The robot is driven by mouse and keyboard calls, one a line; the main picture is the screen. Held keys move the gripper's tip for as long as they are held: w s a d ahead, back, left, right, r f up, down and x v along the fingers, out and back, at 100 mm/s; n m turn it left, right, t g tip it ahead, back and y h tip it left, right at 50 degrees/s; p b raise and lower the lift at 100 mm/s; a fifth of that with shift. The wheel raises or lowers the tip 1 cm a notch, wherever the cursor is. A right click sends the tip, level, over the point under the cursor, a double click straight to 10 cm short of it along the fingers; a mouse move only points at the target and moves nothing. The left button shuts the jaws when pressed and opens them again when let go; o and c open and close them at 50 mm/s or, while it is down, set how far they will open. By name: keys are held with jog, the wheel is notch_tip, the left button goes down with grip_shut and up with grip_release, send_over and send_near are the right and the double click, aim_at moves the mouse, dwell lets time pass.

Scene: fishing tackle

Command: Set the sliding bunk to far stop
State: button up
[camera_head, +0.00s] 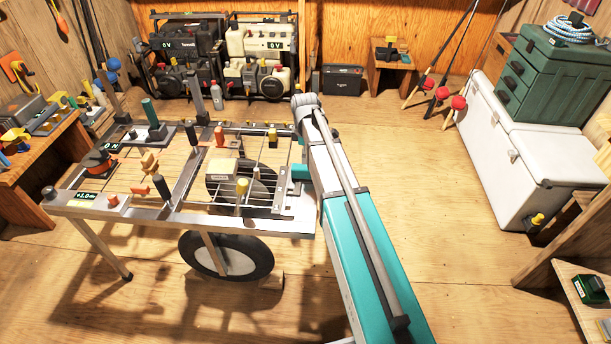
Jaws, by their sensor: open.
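I cannot tell for certain which part is the sliding bunk. A cream-topped block (222,170) sits by thin metal rails at the bench's right half, with a yellow-topped post (242,190) in front of it. My arm runs up along the bench's right edge, and a teal part of it shows at that edge. My gripper cannot be made out; the arm seems to hide it, so its position relative to the bunk is unclear.
A wheel (226,256) sits under the bench. A white cooler (530,160) bearing a green tackle box (545,75) is at right. A tool shelf (45,150) is at left. Floor between bench and cooler is clear apart from my arm.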

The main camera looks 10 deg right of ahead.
aim_at(305, 166)
jog(key=shift+f+b, duration=3.8)
jog(key=shift+f, duration=0.3)
jog(key=shift+c, duration=0.2)
